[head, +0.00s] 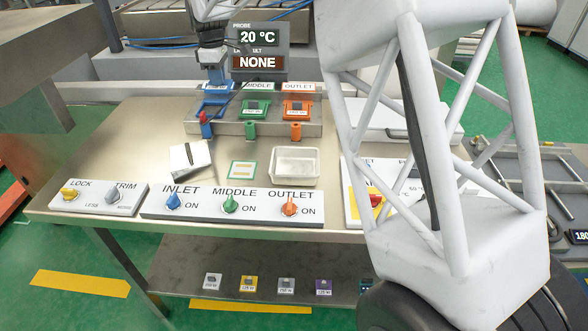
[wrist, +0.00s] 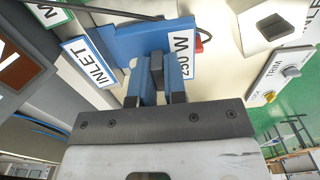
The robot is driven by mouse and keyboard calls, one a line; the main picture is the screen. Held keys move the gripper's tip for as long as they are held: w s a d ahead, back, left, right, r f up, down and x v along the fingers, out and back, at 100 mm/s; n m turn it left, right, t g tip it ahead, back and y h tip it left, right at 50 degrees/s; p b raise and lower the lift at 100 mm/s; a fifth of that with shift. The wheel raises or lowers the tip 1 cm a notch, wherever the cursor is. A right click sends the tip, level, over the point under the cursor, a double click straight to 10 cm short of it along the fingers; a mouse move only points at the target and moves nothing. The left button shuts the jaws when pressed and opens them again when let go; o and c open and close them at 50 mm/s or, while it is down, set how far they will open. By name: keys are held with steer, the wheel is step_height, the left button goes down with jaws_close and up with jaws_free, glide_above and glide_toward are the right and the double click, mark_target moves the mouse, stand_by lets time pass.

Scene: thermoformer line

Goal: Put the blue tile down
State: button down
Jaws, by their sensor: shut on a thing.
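My gripper (wrist: 160,78) is shut on the grip of the blue tile (wrist: 130,40) in the wrist view. The tile carries a white label reading 250 W, seen upside down. The INLET sign (wrist: 90,62) stands close to the tile's left edge. In the head view my gripper (head: 215,78) is at the blue inlet place (head: 213,107), left of the green middle place (head: 254,108) and the orange outlet place (head: 298,109). My gripper partly covers the tile there, and I cannot tell whether the tile touches the inlet place.
Middle and outlet each hold a dark-knobbed piece. A display (head: 258,50) reading 20 °C and NONE stands behind. An open white tray (head: 295,167), a green-framed card (head: 242,170) and a white box (head: 190,158) lie on the bench. Knob panels (head: 232,207) line its front edge.

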steer(key=s+d+f, duration=0.3)
steer(key=s+d, duration=0.6)
steer(key=s, duration=0.2)
steer(key=s+d+f, duration=0.3)
steer(key=s+d, duration=0.7)
steer(key=s, duration=0.1)
steer(key=s+d+f, duration=0.3)
steer(key=s+d, duration=0.7)
steer(key=s, duration=0.2)
steer(key=shift+f, duration=0.1)
steer(key=shift+w+a, duration=0.1)
steer(key=shift+w, duration=0.05)
glide_above(295, 171)
steer(key=shift+w+f, duration=0.1)
steer(key=shift+f, duration=0.65)
steer(key=shift+f, duration=1.75)
steer(key=shift+f, duration=0.15)
steer(key=c, duration=1.2)
jaws_free()
steer(key=shift+o, duration=0.2)
